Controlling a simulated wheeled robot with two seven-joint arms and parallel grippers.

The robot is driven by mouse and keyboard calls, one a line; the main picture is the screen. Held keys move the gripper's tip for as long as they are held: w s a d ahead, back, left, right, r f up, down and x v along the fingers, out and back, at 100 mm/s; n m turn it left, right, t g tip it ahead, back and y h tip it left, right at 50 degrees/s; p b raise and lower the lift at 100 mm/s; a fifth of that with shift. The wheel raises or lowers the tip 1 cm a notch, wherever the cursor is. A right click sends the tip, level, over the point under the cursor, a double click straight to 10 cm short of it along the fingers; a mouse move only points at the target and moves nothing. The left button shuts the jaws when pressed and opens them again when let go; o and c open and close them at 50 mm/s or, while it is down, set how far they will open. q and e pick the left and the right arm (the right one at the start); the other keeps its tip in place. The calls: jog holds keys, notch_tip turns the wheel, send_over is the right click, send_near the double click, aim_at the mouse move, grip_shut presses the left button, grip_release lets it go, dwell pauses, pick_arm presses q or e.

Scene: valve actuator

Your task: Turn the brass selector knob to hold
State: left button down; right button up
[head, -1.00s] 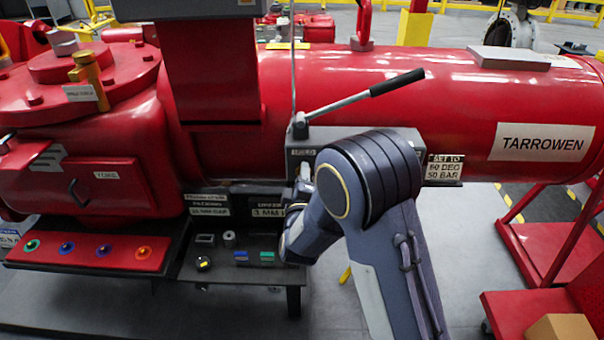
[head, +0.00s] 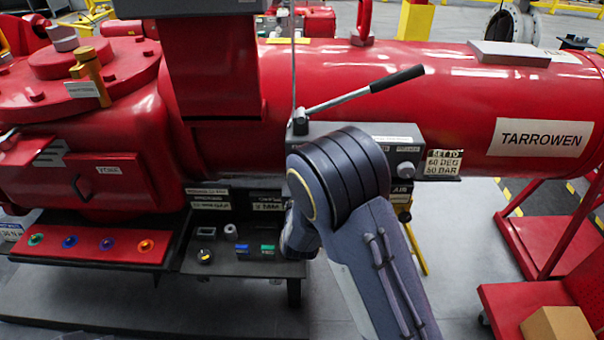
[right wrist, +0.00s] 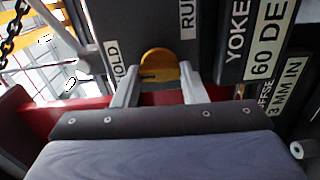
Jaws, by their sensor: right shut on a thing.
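The brass selector knob (right wrist: 160,62) shows in the right wrist view as a rounded yellow piece on a grey panel. A HOLD label (right wrist: 114,62) is left of it and a RUN label (right wrist: 187,18) is above right. My right gripper (right wrist: 158,78) is shut on the knob, one finger at each side. The knob's pointing direction is not clear. In the head view my right arm covers the knob and the gripper, in front of the grey control box (head: 405,150). My left gripper is not in view.
A lever with a black handle (head: 397,78) rises from the box's top. The red actuator body (head: 450,100) stands behind. A small shelf (head: 225,265) with small parts and a red tray (head: 95,250) with coloured buttons are at left. A yellow bar (head: 417,245) hangs right of my arm.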

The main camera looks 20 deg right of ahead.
jog(key=o, duration=1)
jog(key=b+v, duration=0.1)
jog(key=v, duration=0.6)
jog(key=shift+s, duration=0.4)
jog(key=shift+a, duration=0.15)
